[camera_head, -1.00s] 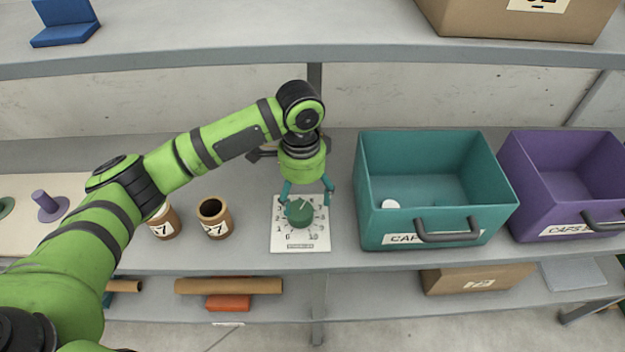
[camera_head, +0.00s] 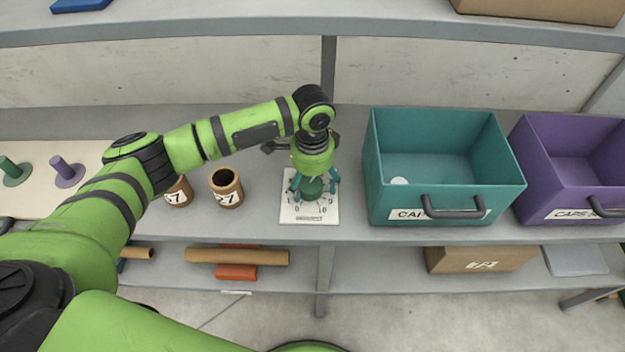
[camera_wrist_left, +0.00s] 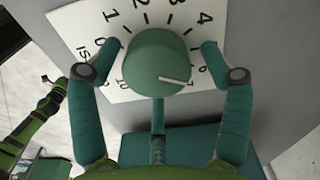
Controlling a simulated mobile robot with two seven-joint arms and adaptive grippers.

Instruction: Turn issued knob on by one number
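A round green knob (camera_head: 312,190) with a white pointer line sits on a white dial plate (camera_head: 300,214) on the shelf. My left gripper (camera_head: 315,184) is over it, with teal fingers around the knob. In the left wrist view, the knob (camera_wrist_left: 157,62) lies between the fingertips, with narrow gaps at left and right. A third finger shows below it. The pointer aims right, near the 6 and 7; the exact mark is unclear. The label on the plate (camera_wrist_left: 75,30) is partly cut off, starting with "IS". My right gripper is not in view.
A teal bin (camera_head: 375,190) with a white cap inside stands right of the plate, and a purple bin (camera_head: 530,160) beyond it. Two brown cups (camera_head: 226,188) stand left. A board (camera_head: 40,160) with pegs lies farther left. The upper shelf edge (camera_head: 200,40) runs behind.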

